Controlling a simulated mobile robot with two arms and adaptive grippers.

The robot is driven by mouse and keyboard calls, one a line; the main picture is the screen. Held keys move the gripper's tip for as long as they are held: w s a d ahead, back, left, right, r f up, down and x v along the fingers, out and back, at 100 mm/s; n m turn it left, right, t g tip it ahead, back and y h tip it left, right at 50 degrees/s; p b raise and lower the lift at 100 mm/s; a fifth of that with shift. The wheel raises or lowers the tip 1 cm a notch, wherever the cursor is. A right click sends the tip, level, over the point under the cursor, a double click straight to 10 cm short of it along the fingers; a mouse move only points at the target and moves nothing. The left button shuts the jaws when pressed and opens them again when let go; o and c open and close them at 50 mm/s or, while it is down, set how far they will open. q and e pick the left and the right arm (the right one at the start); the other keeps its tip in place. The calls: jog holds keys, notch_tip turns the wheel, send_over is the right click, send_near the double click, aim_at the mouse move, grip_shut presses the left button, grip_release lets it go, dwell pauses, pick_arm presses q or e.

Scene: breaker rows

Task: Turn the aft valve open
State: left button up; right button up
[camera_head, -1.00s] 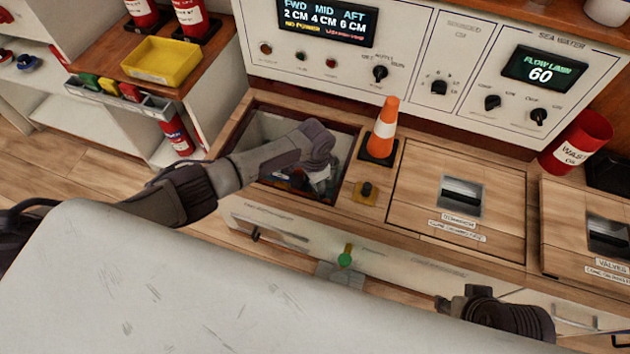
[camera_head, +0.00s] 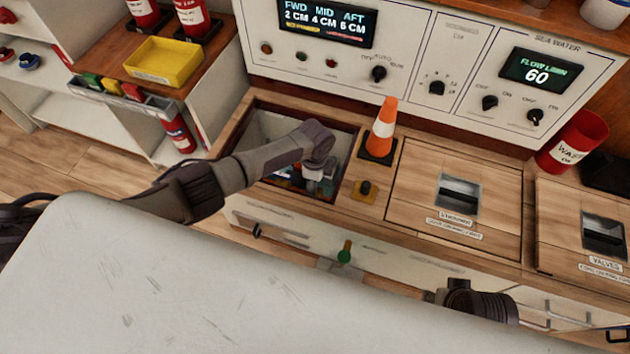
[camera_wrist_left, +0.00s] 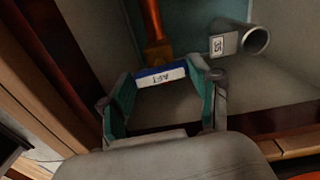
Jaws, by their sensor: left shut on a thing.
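The aft valve shows in the left wrist view as a blue handle with a white AFT label (camera_wrist_left: 162,75), below an orange-brown bar (camera_wrist_left: 155,30). My left gripper (camera_wrist_left: 165,88) is shut on this handle, with a teal-padded finger on each side. In the head view my left gripper (camera_head: 312,186) reaches down into the open hatch well (camera_head: 272,128), and the handle is hard to make out there. My right gripper (camera_head: 437,298) is low at the right, in front of the cabinet, and its fingers are too unclear to judge.
An orange cone (camera_head: 384,130) and a yellow-based black knob (camera_head: 366,190) stand at the well's right edge. Closed wooden hatches (camera_head: 410,170) lie further right. In the wrist view a grey pipe (camera_wrist_left: 256,40) with a tag is near the fingers. A display panel (camera_head: 327,20) is behind.

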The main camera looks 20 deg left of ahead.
pick_arm(q)
jog(key=shift+d+m, duration=0.1)
jog(key=shift+m, duration=0.4)
jog(key=o, duration=0.9)
jog(key=shift+c, duration=0.2)
jog(key=shift+r, duration=0.1)
notch_tip(320, 180, up, 12)
